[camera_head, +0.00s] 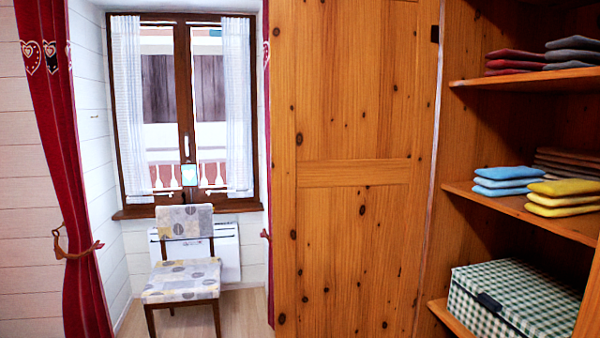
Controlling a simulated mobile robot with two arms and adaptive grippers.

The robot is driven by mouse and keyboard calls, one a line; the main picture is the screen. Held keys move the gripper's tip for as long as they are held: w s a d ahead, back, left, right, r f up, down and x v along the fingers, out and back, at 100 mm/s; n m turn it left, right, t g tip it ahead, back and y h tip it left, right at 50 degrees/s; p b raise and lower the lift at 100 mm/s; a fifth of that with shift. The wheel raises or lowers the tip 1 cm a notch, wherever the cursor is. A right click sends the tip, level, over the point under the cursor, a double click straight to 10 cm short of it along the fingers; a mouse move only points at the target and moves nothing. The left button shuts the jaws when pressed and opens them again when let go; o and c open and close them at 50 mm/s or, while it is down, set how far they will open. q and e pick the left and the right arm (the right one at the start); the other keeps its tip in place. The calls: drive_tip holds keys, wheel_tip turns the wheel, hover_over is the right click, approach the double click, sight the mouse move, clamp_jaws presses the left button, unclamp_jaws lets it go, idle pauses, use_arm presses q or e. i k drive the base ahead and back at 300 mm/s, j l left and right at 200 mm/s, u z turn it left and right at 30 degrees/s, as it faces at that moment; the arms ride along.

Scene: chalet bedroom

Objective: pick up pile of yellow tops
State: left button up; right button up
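The pile of yellow tops (563,198) lies folded on the middle shelf (520,207) of the open wardrobe at the right. It is a short stack near the shelf's front edge. A pile of blue tops (506,181) lies just left of it. A pile of brown folded clothes (570,163) is behind it, partly hidden. Neither of my grippers shows in the head view.
The wooden wardrobe door (355,125) stands open left of the shelves. Red (514,60) and dark grey (573,50) piles lie on the upper shelf. A green checked box (515,295) sits below. A patterned chair (183,275) stands before the window.

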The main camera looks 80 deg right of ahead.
sight(561, 198)
drive_tip(key=z, duration=4.05)
